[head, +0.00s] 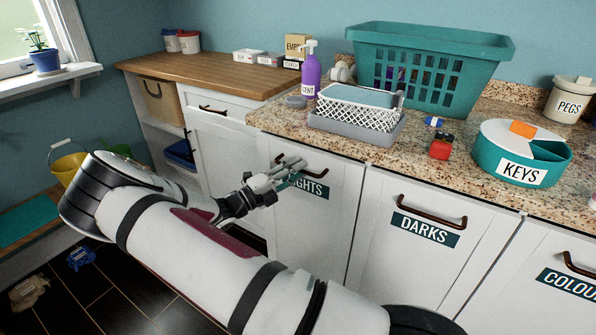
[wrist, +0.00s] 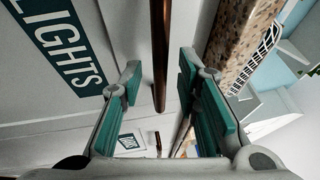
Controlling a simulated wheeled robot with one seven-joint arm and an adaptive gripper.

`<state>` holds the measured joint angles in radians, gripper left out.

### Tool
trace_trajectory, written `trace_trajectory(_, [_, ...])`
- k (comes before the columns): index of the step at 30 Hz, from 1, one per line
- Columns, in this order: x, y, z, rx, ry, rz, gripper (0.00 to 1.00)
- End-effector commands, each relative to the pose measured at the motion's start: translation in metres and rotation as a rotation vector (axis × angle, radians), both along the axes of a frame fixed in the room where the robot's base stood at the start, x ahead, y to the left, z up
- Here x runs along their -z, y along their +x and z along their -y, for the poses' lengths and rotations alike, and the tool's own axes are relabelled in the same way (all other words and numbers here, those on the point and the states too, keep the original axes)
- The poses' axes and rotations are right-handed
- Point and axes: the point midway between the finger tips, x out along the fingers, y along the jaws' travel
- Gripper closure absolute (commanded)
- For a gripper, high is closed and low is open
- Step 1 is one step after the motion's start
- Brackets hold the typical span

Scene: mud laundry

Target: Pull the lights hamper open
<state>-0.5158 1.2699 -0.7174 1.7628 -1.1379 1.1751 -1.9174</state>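The lights hamper (head: 312,235) is a white front panel under the counter, with a teal "LIGHTS" label partly hidden by my gripper. It looks shut, about level with the darks front beside it. Its dark bronze bar handle (head: 318,172) is partly covered in the head view. My gripper (head: 288,170) is at this handle. In the wrist view my gripper (wrist: 160,82) is open, with teal finger pads on either side of the handle (wrist: 160,45). Gaps show between the bar and both pads. The label (wrist: 68,45) is at the upper left there.
The darks front (head: 400,255) and a colours front (head: 555,290) stand to the right. The granite counter (head: 455,190) overhangs close above my gripper, holding a teal basket (head: 430,65), a white-rimmed tray and a keys tub (head: 520,152). A drawer (head: 220,120) at left sticks out slightly.

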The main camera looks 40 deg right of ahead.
Motion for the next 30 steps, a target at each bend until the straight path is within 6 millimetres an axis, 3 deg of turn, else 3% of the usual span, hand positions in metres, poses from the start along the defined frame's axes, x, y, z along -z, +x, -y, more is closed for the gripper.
trace_trajectory(12, [-0.001,-0.001,0.008,0.000,0.001,0.000,0.70])
trace_trajectory(16, [-0.001,-0.001,0.008,0.000,0.001,-0.001,1.00])
trace_trajectory(25, [-0.001,-0.001,0.007,0.000,0.002,0.000,1.00])
trace_trajectory(30, [-0.002,-0.005,-0.003,-0.001,0.002,0.000,1.00])
